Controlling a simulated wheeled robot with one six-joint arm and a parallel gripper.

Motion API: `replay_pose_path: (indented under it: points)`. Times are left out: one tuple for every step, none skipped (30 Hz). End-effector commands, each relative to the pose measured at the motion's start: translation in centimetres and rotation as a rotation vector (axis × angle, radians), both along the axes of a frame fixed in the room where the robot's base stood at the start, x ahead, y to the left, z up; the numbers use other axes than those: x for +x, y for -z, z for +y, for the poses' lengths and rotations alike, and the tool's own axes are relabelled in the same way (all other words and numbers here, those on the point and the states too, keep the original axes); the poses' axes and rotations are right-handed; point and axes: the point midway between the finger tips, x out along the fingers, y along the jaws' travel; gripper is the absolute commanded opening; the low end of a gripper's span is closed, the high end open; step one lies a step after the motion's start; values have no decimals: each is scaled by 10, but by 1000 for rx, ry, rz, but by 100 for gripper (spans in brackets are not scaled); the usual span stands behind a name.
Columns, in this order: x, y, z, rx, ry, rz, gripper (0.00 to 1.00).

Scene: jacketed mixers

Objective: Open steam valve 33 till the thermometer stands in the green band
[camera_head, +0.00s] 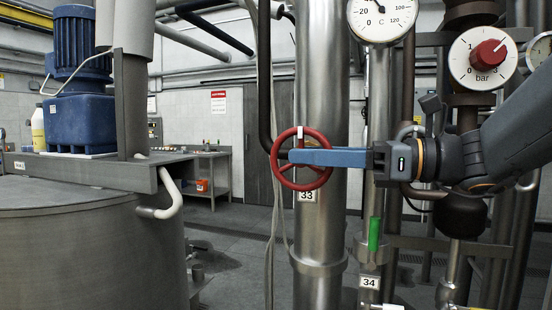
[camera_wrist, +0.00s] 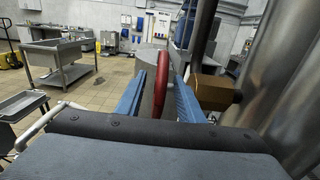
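The red handwheel (camera_head: 322,141) of the steam valve stands in front of a steel pipe in the head view, with tag 33 (camera_head: 306,196) just below it. My gripper (camera_head: 293,156) reaches in from the right, its blue fingers across the wheel's middle. In the wrist view the red wheel rim (camera_wrist: 160,88) runs edge-on between the two blue fingers, with gaps on both sides, so my gripper (camera_wrist: 161,80) is open around it. The thermometer (camera_head: 380,22), marked in C, is cut off at the top; part of its dark needle shows, but no green band is visible.
A red-knobbed bar dial (camera_head: 487,53) sits above my wrist. Tag 34 (camera_head: 369,282) and a green strip (camera_head: 375,233) are on the neighbouring pipe. A mixer vessel (camera_head: 85,240) with a blue motor fills the left. A brass-coloured fitting (camera_wrist: 214,93) lies right beside my right finger.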

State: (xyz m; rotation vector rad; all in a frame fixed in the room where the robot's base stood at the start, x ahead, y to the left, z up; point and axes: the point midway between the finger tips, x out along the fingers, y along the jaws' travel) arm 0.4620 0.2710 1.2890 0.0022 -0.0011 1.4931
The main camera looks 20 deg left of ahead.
Motion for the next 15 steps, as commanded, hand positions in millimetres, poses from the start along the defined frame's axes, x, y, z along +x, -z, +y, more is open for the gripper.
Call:
replay_pose_path:
  points:
    - [-1,-1,8,0,-4,1,34]
    - [-1,-1,13,0,-4,1,34]
    - [0,-1,19,-1,-4,1,34]
    - [0,-1,24,-1,-5,1,34]
    - [1,-1,29,-1,-4,1,34]
    - [1,-1,35,-1,-4,1,34]
    - [1,-1,39,-1,-4,1,34]
    - [2,0,42,-2,-3,1,34]
    - [2,-1,47,-2,-4,1,34]
    - [3,0,50,-1,-3,1,34]
    - [3,0,53,-1,-2,1,34]
    - [3,0,56,-2,-1,1,34]
    - [3,0,58,-2,-2,1,34]
    - [4,0,60,-2,-2,0,34]
    - [4,0,61,-2,-1,0,34]
